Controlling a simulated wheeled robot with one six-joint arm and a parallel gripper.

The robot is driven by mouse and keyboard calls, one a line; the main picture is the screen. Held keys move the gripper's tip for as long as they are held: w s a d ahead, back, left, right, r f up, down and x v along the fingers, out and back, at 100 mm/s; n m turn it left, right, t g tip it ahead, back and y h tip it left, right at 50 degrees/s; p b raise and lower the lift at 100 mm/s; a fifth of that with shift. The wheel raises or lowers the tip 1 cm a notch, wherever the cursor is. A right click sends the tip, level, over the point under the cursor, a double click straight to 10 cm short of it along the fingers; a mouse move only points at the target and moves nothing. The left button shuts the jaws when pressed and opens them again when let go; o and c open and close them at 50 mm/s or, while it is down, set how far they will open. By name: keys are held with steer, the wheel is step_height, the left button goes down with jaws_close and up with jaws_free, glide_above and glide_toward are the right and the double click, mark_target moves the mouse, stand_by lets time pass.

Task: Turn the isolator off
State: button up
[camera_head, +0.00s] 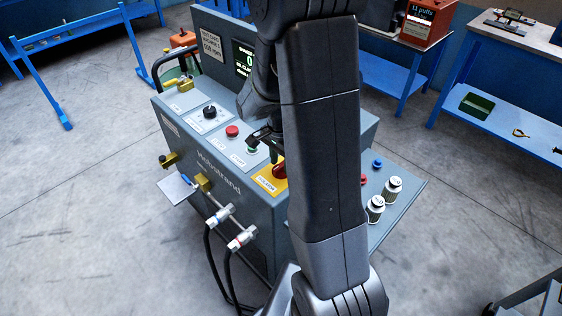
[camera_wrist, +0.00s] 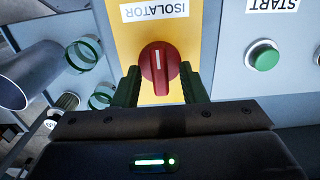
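The isolator is a red rotary knob (camera_wrist: 160,68) on a yellow plate (camera_wrist: 128,40) labelled ISOLATOR, upside down in the wrist view. Its white mark stands upright in that view, toward the label. The knob also shows in the head view (camera_head: 280,170), partly hidden by my arm. My gripper (camera_wrist: 160,88) has its two green fingers apart, one on each side of the knob's lower part. Narrow gaps seem to show between fingers and knob; I see no clear contact. In the head view my gripper (camera_head: 274,152) is just above the knob, mostly hidden behind my arm.
A green START button (camera_wrist: 264,56) sits right of the plate in the wrist view. The head view shows a red button (camera_head: 232,131) and a black dial (camera_head: 210,112) on the same panel. White-capped jars (camera_head: 392,188) stand on the side shelf. Hoses hang in front.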

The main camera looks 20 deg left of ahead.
steer(key=shift+f, duration=0.25)
jaws_close()
